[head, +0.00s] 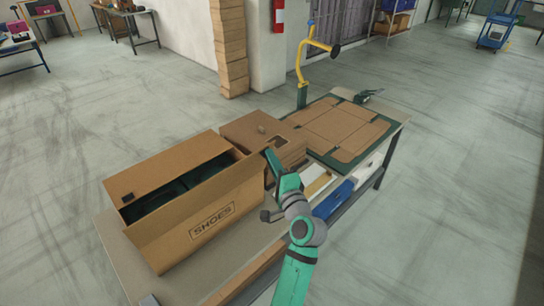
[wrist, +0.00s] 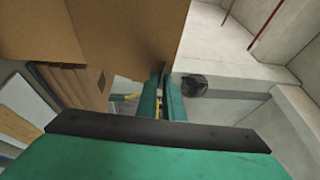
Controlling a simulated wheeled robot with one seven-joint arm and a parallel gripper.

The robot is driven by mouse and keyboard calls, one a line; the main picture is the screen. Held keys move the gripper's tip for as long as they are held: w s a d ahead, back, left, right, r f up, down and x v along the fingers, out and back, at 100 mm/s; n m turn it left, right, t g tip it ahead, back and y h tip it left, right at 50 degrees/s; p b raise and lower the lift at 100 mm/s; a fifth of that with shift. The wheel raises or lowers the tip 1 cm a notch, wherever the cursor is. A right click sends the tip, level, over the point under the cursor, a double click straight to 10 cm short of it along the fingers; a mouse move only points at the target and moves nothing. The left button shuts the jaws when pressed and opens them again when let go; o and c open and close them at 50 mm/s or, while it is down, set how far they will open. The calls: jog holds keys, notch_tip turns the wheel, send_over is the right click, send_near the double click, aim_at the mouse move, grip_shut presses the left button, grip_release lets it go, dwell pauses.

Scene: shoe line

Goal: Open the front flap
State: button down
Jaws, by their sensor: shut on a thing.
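A large brown shoe box (head: 170,170) stands open on the table at the left, with dark contents partly visible inside. Its front flap (head: 212,212), marked SHOES, faces the camera and leans outward from the box opening. My gripper (head: 268,154) is at the right end of the flap's upper edge. In the wrist view, the two green fingers of my gripper (wrist: 162,84) are closed on the edge of a brown cardboard panel (wrist: 135,35), which fits the front flap. The fingertips' exact contact is partly hidden by the fingers.
Brown stacked boxes (head: 262,133) stand just behind my gripper. Farther right, a flat cardboard blank (head: 335,128) lies on a green mat by a yellow post (head: 301,70). A blue bin (head: 334,199) sits at the table's near right side. Open floor surrounds the table.

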jog(key=shift+a+f, duration=0.1)
jog(key=shift+f, duration=0.65)
jog(key=c, duration=2)
grip_release()
jog(key=shift+r, duration=0.1)
jog(key=shift+r, duration=0.2)
jog(key=v, duration=1)
jog(key=shift+s, duration=0.35)
